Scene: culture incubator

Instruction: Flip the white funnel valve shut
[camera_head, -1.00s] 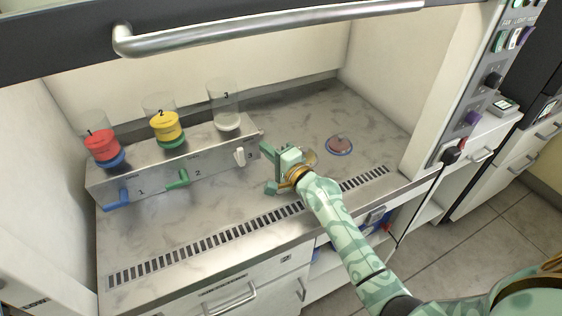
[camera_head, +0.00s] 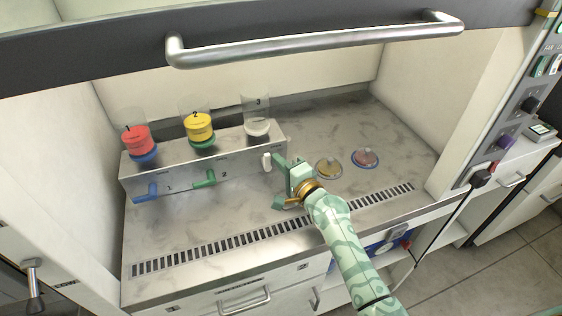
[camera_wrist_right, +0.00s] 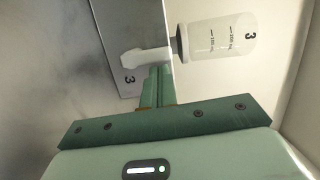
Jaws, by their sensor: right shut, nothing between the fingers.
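The white funnel valve (camera_head: 266,162) sits on the front of the metal funnel stand at number 3, its handle pointing down. It also shows in the right wrist view (camera_wrist_right: 147,57), below funnel 3's clear cup (camera_wrist_right: 222,40). My right gripper (camera_head: 279,161) is shut and empty, its fingertips just right of the valve. In the right wrist view the shut fingers (camera_wrist_right: 158,75) reach up close beside the valve; I cannot tell whether they touch it. Funnel 3 (camera_head: 257,117) stands above the valve. My left gripper is not in view.
The metal stand (camera_head: 228,160) also bears a blue valve (camera_head: 146,193) and a green valve (camera_head: 205,179), under funnels with red (camera_head: 136,140) and yellow (camera_head: 199,127) tops. Two round dishes (camera_head: 328,168) (camera_head: 365,158) lie right of my gripper. The raised sash handle (camera_head: 315,45) crosses above.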

